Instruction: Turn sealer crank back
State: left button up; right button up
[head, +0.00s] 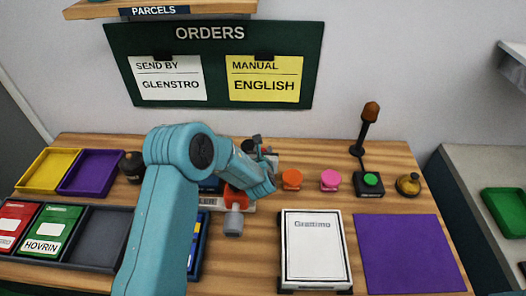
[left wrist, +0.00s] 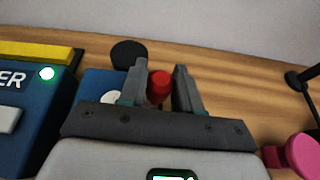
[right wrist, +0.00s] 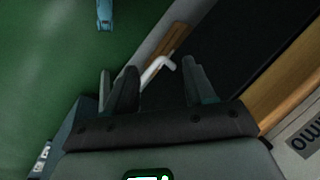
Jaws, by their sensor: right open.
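In the left wrist view my left gripper (left wrist: 160,80) is around a red knob (left wrist: 159,88), which I take for the crank's handle. The jaws are close on both sides of it and look shut on it. The blue sealer (left wrist: 65,108) with a label ending in "ER" and a lit green light stands to the left. In the head view my left arm hides most of the sealer and crank; the dark fingers of my left gripper (head: 260,147) show past the wrist. My right gripper (right wrist: 155,85) is open and empty.
An orange stamp (head: 292,179), a pink stamp (head: 331,180), a green button (head: 371,179) and a lamp post (head: 365,130) stand to the right. A white "Grattimo" box (head: 315,250) and a purple mat (head: 408,253) lie in front. A white bent rod (right wrist: 158,68) shows near my right gripper.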

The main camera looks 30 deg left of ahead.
pick_arm(q)
jog(key=shift+w+r+y+b, duration=0.1)
jog(key=shift+w+y+b, duration=0.05)
jog(key=shift+y+b, duration=0.15)
jog(key=shift+w+a+n+g+y+b, duration=0.15)
jog(key=shift+n+g+y+b, duration=0.1)
jog(key=shift+n+y+b, duration=0.25)
jog(key=shift+w+a+n+g+y+b, duration=0.15)
jog(key=shift+n+g+y+b, duration=0.15)
jog(key=shift+n+b, duration=0.3)
jog(key=shift+w+a+n+g+y+b, duration=0.2)
jog(key=shift+w+n+g+y+b, duration=0.1)
jog(key=shift+n+g+y+b, duration=0.5)
jog(key=n+g+y, duration=0.1)
jog(key=a+n+g+y+b, duration=0.1)
jog(key=n, duration=0.1)
jog(key=n+g+y+b, duration=0.1)
jog(key=g, duration=0.1)
jog(key=shift+w+a, duration=0.4)
jog(key=shift+a+r+n+g+y+b, duration=0.1)
jog(key=shift+a+n+g+y+b, duration=0.2)
jog(key=shift+n+g, duration=0.5)
jog(key=shift+a+n+g+y+b, duration=0.1)
jog(key=shift+a+n+g, duration=0.3)
jog(key=shift+n+g, duration=0.35)
jog(key=o, duration=1)
